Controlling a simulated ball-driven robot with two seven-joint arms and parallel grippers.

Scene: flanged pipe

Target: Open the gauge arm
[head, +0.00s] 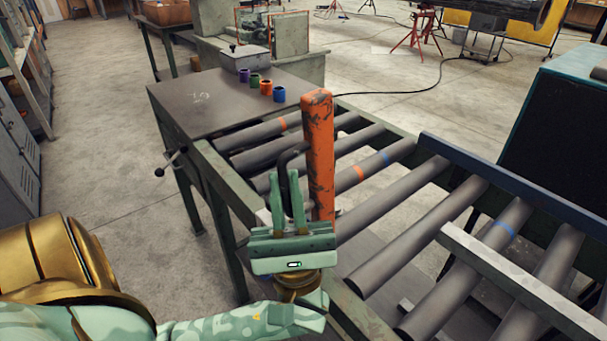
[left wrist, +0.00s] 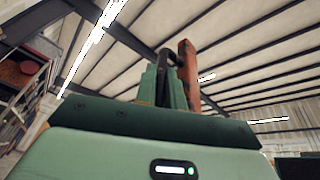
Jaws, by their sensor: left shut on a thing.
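The gauge arm is an orange, scuffed bar (head: 319,150) that stands upright at the near side of the roller conveyor. A dark bent handle (head: 284,158) is on its left side. My left gripper (head: 285,178) points up from below with its green fingers shut on this handle. The left wrist view also shows the fingers (left wrist: 165,85) around the dark handle (left wrist: 170,56), with the orange bar (left wrist: 187,66) just to the right. The bar's lower end is partly hidden behind my gripper. My right gripper is in neither view.
The roller conveyor (head: 395,201) runs behind and right of the bar, with a grey rail (head: 510,273) across its rollers. Clear floor (head: 105,130) lies to the left.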

